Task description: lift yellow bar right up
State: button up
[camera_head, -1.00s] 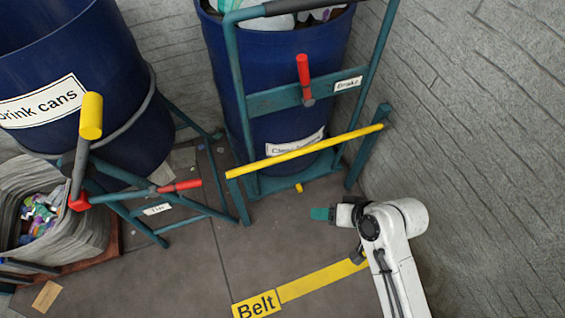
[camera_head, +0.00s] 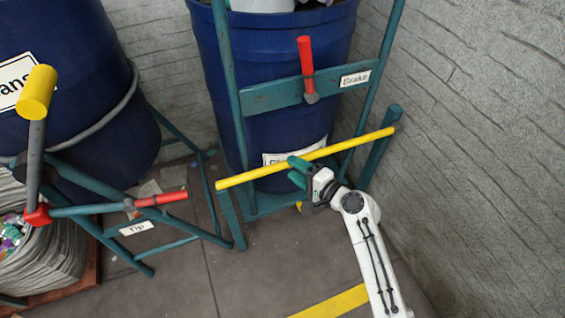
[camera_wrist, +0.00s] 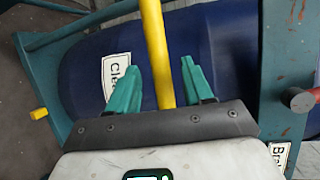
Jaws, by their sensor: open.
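The yellow bar (camera_head: 352,146) lies across the front of the teal frame that holds a blue barrel, from a teal post at its left end to a thicker teal post at its right end. My gripper (camera_head: 293,170) is at the middle of the bar. In the wrist view the yellow bar (camera_wrist: 155,45) runs between the two green fingers of my gripper (camera_wrist: 160,85). The fingers are open, with a gap on each side of the bar. The part of the bar nearest the palm is hidden behind the gripper body.
The blue barrel (camera_head: 215,50) stands just behind the bar. A red brake lever (camera_head: 305,62) is above it. A yellow-topped lever (camera_head: 37,92) and a red tip lever (camera_head: 160,199) are at the left. A stone wall (camera_head: 480,130) is close on the right.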

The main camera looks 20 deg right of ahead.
jog(key=b+x, duration=0.1)
jog(key=x, duration=0.4)
jog(key=shift+w+a+f, duration=0.15)
jog(key=shift+w, duration=0.15)
grip_shut()
dwell(0.4)
